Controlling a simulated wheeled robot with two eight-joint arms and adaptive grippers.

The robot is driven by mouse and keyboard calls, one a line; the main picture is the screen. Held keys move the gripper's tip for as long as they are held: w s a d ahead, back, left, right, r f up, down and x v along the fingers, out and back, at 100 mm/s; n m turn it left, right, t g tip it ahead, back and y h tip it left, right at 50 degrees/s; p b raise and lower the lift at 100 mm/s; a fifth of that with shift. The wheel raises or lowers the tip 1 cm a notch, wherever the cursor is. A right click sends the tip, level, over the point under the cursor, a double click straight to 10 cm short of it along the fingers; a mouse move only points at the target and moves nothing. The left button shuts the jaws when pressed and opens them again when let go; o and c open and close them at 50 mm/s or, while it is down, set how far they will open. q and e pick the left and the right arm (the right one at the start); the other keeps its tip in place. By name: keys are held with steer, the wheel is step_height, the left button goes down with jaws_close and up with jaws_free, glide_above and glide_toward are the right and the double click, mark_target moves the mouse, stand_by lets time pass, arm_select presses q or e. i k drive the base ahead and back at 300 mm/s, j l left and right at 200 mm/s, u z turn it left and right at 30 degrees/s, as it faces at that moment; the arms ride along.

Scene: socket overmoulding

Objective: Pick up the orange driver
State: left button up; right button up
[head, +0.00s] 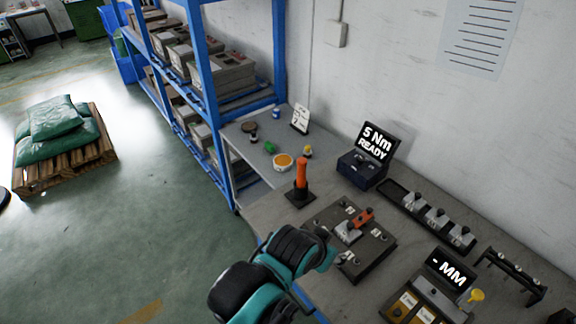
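The orange driver (301,172) stands upright in a black stand (299,196) on the grey workbench, left of the fixture plate. A teal and black link of one of my arms (262,283) reaches up from the bottom centre, below and in front of the driver, and does not touch it. I cannot tell which arm it is. No gripper fingers show in this view, so neither gripper can be seen. Nothing covers the driver's handle.
A dark fixture plate (378,257) with an orange-topped clamp lies right of the driver. Behind are a "5 Nm READY" display (378,142) and a black tray (396,191) of metal parts. An "MM" display (450,268) stands front right. Blue shelving (203,62) rises at back left.

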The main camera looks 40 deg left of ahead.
mark_target(301, 162)
steer(key=k+u, duration=0.1)
steer(key=u, duration=0.25)
steer(key=k+j+u, duration=0.1)
steer(key=u, duration=0.25)
steer(key=j+u, duration=0.1)
steer(key=u, duration=0.2)
steer(key=i+j+z, duration=0.15)
steer(key=z, duration=0.3)
steer(key=i+j+z, duration=0.55)
steer(key=z, duration=0.35)
steer(key=k+j, duration=0.05)
steer(key=j, duration=0.05)
